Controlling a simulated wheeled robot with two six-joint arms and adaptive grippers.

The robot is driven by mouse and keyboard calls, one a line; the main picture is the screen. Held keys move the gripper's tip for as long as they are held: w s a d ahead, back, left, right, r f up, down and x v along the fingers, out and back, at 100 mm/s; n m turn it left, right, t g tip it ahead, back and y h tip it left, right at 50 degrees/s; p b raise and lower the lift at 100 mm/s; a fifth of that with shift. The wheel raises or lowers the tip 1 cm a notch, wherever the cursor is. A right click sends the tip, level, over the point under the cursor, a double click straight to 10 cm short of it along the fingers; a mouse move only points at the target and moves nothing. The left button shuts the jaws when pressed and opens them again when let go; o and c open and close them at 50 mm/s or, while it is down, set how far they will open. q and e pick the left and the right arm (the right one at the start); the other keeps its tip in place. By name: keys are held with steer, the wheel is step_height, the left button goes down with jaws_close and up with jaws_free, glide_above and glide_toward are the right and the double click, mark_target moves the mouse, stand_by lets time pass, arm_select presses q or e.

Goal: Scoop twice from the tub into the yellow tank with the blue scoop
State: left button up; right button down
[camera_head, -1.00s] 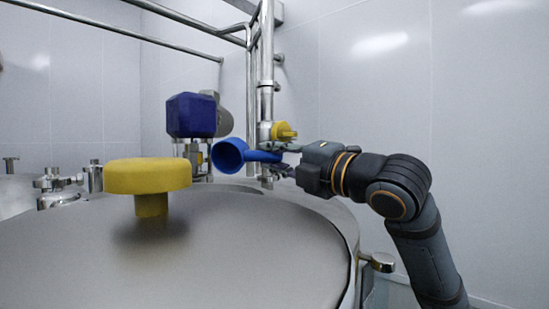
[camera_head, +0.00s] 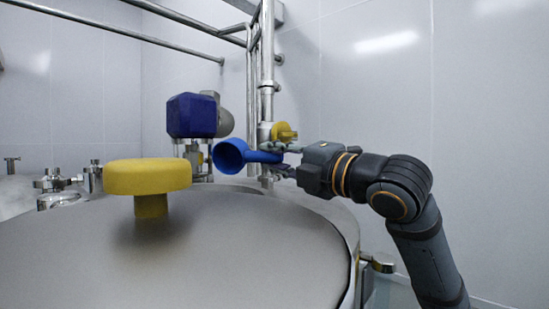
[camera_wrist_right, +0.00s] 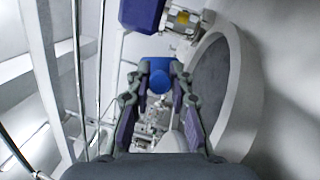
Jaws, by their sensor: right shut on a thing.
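My right gripper (camera_head: 278,157) is shut on the handle of the blue scoop (camera_head: 230,155). It holds the scoop in the air near the far right edge of a large steel tank (camera_head: 240,250), with the round cup at the left and its open mouth towards the head camera. Whether the cup holds anything cannot be told. In the right wrist view the scoop (camera_wrist_right: 158,82) shows between the fingers (camera_wrist_right: 160,75). A yellow knob (camera_head: 148,177) stands on the steel top. The tub is not recognisable in these views. My left gripper is not in view.
A dark blue motor housing (camera_head: 192,115) stands behind the tank, left of the scoop. A vertical steel pipe (camera_head: 267,90) and a yellow fitting (camera_head: 283,131) are close behind my right gripper. Steel rails (camera_head: 120,27) cross the upper left. The air above the tank's right half is free.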

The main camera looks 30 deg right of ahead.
stand_by(0.3)
